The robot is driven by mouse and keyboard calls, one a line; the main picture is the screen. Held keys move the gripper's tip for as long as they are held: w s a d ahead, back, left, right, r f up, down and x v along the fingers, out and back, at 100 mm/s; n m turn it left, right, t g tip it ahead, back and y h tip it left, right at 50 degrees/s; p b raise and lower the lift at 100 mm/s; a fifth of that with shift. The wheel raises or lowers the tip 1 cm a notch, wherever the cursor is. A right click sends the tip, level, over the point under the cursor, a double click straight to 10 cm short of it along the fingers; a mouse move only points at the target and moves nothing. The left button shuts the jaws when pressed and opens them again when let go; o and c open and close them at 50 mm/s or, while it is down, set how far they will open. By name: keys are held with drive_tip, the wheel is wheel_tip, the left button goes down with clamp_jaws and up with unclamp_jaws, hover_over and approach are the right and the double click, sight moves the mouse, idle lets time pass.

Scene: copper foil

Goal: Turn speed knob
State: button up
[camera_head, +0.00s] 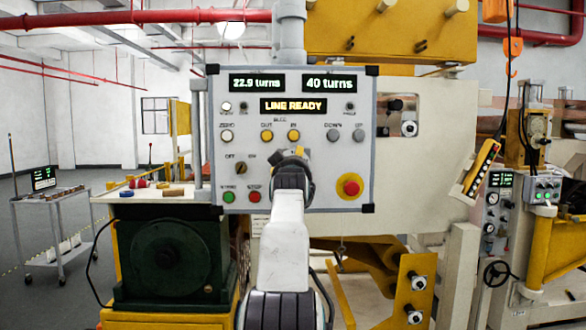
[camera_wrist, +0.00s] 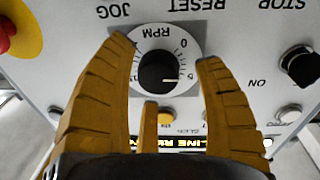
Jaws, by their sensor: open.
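The black speed knob (camera_wrist: 158,70) sits on a white round RPM dial (camera_wrist: 145,41) on the panel in the wrist view, which is upside down. Visible gaps separate the fingers from the knob. In the head view my gripper (camera_head: 290,155) is in front of the control panel (camera_head: 325,190) and hides the knob.
A red emergency stop button (camera_head: 350,186) is right of my gripper. A selector switch (camera_head: 241,168) and green (camera_head: 228,197) and red (camera_head: 254,196) buttons are left of it. Displays above read "22.9 turns" (camera_head: 257,83), "40 turns" (camera_head: 330,83) and "LINE READY" (camera_head: 293,106).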

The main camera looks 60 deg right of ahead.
drive_tip(key=shift+a, duration=0.1)
drive_tip(key=v, duration=1.2)
idle(0.4)
